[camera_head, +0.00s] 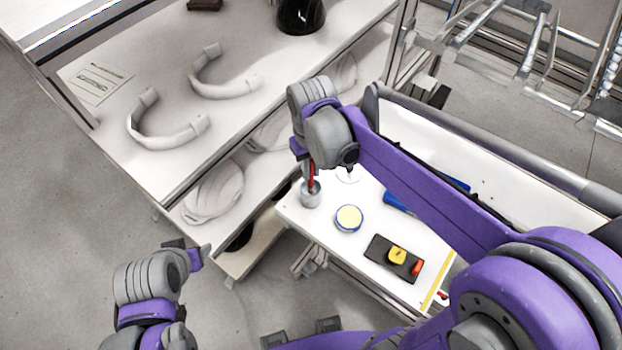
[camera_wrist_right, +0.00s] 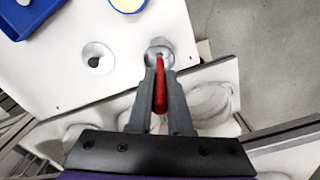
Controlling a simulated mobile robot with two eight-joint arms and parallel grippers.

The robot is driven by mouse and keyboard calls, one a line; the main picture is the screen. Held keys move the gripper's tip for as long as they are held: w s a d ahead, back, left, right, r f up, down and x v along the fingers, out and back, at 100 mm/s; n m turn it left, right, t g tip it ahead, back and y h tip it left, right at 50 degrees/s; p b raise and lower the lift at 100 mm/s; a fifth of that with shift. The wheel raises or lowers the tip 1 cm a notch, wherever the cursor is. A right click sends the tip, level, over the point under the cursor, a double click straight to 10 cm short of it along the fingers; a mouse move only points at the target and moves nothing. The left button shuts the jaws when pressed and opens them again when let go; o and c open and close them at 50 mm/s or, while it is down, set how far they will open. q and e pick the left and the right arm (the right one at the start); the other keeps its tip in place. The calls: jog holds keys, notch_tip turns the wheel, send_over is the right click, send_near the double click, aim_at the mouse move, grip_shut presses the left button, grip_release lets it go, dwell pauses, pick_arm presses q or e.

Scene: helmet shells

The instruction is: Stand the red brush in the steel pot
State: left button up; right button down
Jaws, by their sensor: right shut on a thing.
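The steel pot (camera_head: 311,196) is a small grey cup standing upright at the left end of the white worktop; its rim also shows in the right wrist view (camera_wrist_right: 154,50). My right gripper (camera_wrist_right: 160,78) is shut on the red brush (camera_wrist_right: 160,92), directly above the pot. In the head view the brush (camera_head: 311,172) shows as a short, roughly upright red strip between gripper and pot. Its lower end meets the pot's mouth; how deep it reaches is hidden. My left gripper (camera_head: 200,257) hangs over the floor at lower left, away from the pot, its jaws unclear.
On the white worktop (camera_head: 333,236) are a round tin with a pale yellow top (camera_head: 348,217), a black pad (camera_head: 380,257) with yellow and red items, and a white dish with a dark centre (camera_wrist_right: 97,59). A shelf (camera_head: 150,180) with helmet shells stands at left.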

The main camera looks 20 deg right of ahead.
aim_at(311, 179)
jog(key=shift+w+f, duration=0.15)
jog(key=shift+f, duration=2.1)
jog(key=shift+f, duration=0.1)
jog(key=shift+f, duration=0.15)
jog(key=c, duration=0.8)
grip_release()
jog(key=shift+c, duration=0.2)
